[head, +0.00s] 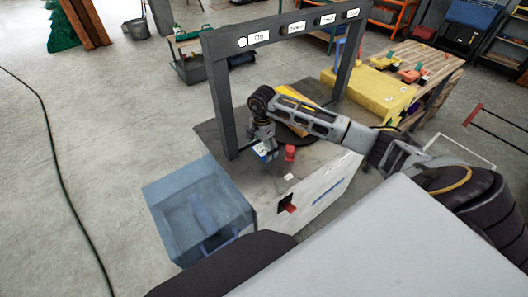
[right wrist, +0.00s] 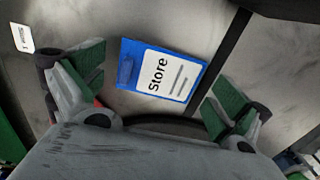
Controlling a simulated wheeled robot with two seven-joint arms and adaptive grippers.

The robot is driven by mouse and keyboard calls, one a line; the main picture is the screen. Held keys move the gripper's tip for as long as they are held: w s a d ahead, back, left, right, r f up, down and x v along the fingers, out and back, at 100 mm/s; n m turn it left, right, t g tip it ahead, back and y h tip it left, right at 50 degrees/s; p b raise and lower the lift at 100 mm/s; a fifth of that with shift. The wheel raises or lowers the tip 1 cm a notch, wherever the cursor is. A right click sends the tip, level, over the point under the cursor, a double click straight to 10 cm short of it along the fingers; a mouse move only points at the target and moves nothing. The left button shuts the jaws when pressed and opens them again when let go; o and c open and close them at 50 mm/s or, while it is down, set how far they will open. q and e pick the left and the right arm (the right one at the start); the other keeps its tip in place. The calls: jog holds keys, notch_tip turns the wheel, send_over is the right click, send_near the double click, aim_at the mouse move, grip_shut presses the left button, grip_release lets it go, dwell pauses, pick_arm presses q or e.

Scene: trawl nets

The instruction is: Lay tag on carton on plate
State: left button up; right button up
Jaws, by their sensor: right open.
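A blue tag with a white face marked "Store" (right wrist: 165,70) lies on a grey worn surface in the right wrist view. It also shows as a small blue and white piece (head: 263,152) in the head view, near the worktop's left side. My right gripper (right wrist: 157,88) is open over the tag, one green-padded finger to each side, with nothing clearly held. In the head view my right gripper (head: 264,140) points down at the tag. A dark round plate (head: 308,139) sits behind my right arm, with a yellow and brown item (head: 288,127), perhaps the carton, partly hidden. My left gripper is not in view.
A grey frame (head: 220,105) with labels on its crossbar stands over the worktop (head: 240,178). A red object (head: 290,153) stands right of the tag. A blue bin (head: 160,205) is at the front left.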

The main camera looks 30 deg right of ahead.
jog(key=shift+c, duration=0.3)
grip_shut()
dwell(0.6)
